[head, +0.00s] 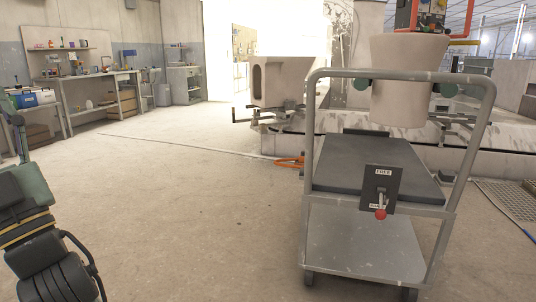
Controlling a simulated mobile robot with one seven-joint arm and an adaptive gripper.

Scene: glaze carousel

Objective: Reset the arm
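Part of my arm shows at the left edge in the head view, with dark grey and green links, yellow bands and a black cable.
A grey trolley (378,160) with a lever panel (380,187) stands at right. Behind it, a large pale vessel (408,75) sits between round green pads. Another pale ceramic piece (280,82) is further back. A workbench (100,76) lines the left wall. The middle floor is clear.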

